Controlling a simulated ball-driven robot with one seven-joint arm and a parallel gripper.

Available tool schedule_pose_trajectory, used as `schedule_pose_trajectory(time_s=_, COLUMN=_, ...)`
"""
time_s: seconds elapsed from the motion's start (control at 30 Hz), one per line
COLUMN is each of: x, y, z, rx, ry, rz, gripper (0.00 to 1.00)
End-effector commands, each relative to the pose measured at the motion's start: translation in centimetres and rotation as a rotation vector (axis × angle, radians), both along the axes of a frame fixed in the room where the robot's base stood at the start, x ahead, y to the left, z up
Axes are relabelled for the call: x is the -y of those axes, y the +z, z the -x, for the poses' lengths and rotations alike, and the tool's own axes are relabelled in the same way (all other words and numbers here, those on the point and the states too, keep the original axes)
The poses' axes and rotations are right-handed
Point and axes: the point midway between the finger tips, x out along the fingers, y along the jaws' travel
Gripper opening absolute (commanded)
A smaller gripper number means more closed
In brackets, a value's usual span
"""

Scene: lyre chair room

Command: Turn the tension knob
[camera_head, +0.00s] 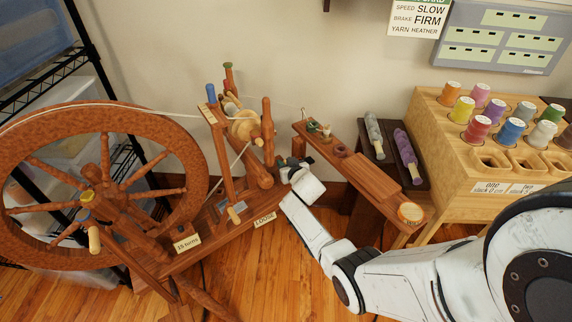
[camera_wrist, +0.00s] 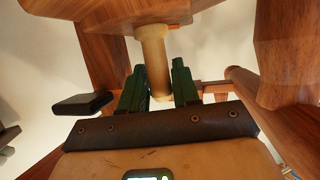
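The spinning wheel (camera_head: 105,185) stands at the left in the head view, its spool and flyer parts (camera_head: 245,125) at its right end. My gripper (camera_head: 287,168) is at the right end of its wooden frame. In the wrist view, a pale wooden peg-like knob (camera_wrist: 153,55) hangs from a wooden block and looks like the tension knob. My gripper's green fingers (camera_wrist: 160,85) stand on either side of its lower part, apart from each other. I cannot tell whether they touch it. In the head view this knob is hidden by my gripper.
A wooden bench (camera_head: 360,175) lies just right of my gripper, with a dark tray of spindles (camera_head: 392,150) behind. A thread rack (camera_head: 440,125) stands at the right. A shelf (camera_head: 50,75) is behind the wheel. Labels (camera_head: 187,242) sit on the wheel's base.

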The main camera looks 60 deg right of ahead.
Motion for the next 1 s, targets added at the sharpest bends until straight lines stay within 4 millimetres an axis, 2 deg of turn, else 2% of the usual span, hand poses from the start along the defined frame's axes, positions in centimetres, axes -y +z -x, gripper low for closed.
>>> schedule_pose_trajectory(time_s=0.03, x=-0.01, y=-0.01, z=0.01, rx=0.000, ry=0.000, rz=0.000, gripper=0.26)
schedule_pose_trajectory(time_s=0.3, x=-0.01, y=-0.01, z=0.01, rx=0.000, ry=0.000, rz=0.000, gripper=0.00)
schedule_pose_trajectory(time_s=0.7, x=-0.30, y=0.47, z=-0.82, rx=0.000, ry=0.076, rz=-0.006, gripper=0.00)
schedule_pose_trajectory(time_s=1.0, x=-0.30, y=0.36, z=-0.64, rx=0.002, ry=0.174, rz=0.002, gripper=0.00)
